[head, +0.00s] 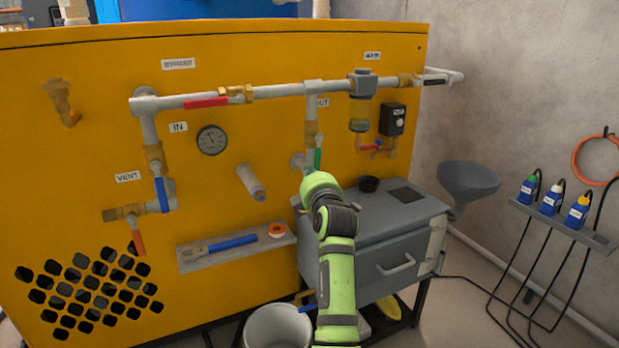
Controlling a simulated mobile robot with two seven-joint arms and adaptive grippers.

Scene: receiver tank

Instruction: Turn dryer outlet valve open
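The dryer outlet valve (312,142) is on the vertical pipe below the partly covered OUT label (322,102), on the yellow panel. Its green lever (318,158) hangs about straight down, roughly in line with the pipe. My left arm reaches up from the bottom middle, and my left gripper (317,182) is just below the lever, at or close to its lower end. My own wrist hides the fingers, so I cannot tell whether they touch the lever or are open or shut. My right gripper is not in view.
A red lever (206,102) is on the horizontal pipe, and a blue lever (161,194) is on the IN pipe. A gauge (211,140) sits left of the outlet pipe. A filter bowl (360,112) hangs to its right. A grey cabinet (385,235) stands below right.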

